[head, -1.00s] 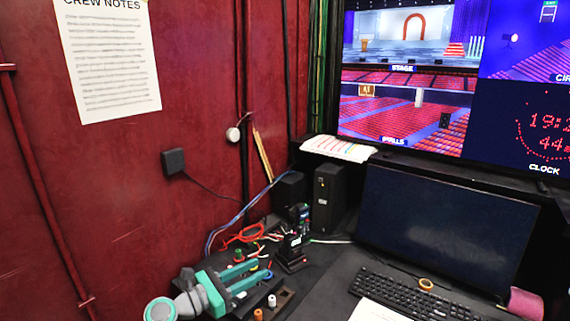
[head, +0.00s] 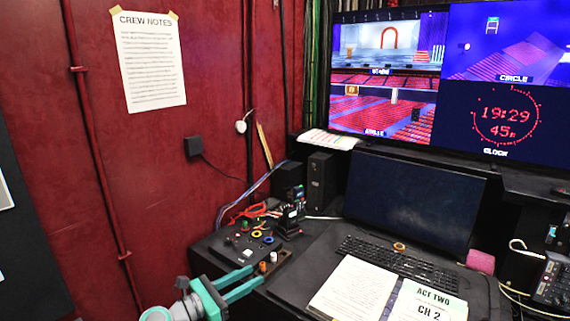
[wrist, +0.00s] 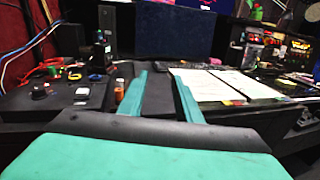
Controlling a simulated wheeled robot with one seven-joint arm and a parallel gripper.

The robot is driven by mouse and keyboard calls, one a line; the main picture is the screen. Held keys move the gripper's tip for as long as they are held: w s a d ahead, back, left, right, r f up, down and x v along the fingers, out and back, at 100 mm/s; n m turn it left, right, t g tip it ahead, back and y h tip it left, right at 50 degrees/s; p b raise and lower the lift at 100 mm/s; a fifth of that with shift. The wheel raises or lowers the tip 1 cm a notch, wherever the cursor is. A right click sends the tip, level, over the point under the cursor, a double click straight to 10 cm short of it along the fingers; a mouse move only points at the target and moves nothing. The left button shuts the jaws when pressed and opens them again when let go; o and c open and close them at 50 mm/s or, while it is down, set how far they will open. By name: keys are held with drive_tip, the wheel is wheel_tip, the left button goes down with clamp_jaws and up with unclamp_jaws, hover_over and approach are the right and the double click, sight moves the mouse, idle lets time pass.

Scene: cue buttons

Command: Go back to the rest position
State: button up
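My gripper (head: 256,276) shows low in the head view, its two teal fingers apart with nothing between them. In the wrist view the gripper (wrist: 160,77) points forward past the desk's front edge, and the gap between the fingers is empty. A black button box (head: 215,246) with several coloured buttons and rings lies on the desk, just beyond and left of the fingers. The box also shows at the left of the wrist view (wrist: 50,104). The fingers appear apart from the buttons.
A keyboard (head: 400,265), an open script (head: 355,288) and a dark monitor (head: 415,200) occupy the desk to the right. Small orange and white pegs (head: 273,257) stand in a holder near the fingers. A red wall (head: 150,200) stands at the left.

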drive_tip(key=s+f+m+y, duration=0.1)
drive_tip(key=s+f+y, duration=0.3)
drive_tip(key=f, duration=0.8)
drive_tip(key=s+f+m+y, duration=0.1)
drive_tip(key=s+f+y, duration=0.2)
drive_tip(key=f, duration=0.8)
drive_tip(key=s+f+m+y, duration=0.5)
drive_tip(key=s+f, duration=0.6)
drive_tip(key=s, duration=0.4)
drive_tip(key=s+d+r+m+t+y, duration=0.1)
drive_tip(key=s+d+m, duration=0.1)
drive_tip(key=s+m, duration=0.5)
drive_tip(key=s+d+r+m+t+y, duration=0.1)
drive_tip(key=s+d+m+y, duration=0.1)
drive_tip(key=s, duration=0.9)
drive_tip(key=s+d+r+m+t, duration=0.1)
drive_tip(key=s+d+r+m, duration=0.2)
drive_tip(key=s+r, duration=0.3)
drive_tip(key=s+d+r+m+t+h, duration=0.1)
drive_tip(key=s+d+r+m, duration=0.2)
drive_tip(key=s+r+m, duration=0.3)
wheel_tip(320, 180, up, 2)
drive_tip(key=shift+d+r+m, duration=0.25)
drive_tip(key=shift+m, duration=0.05)
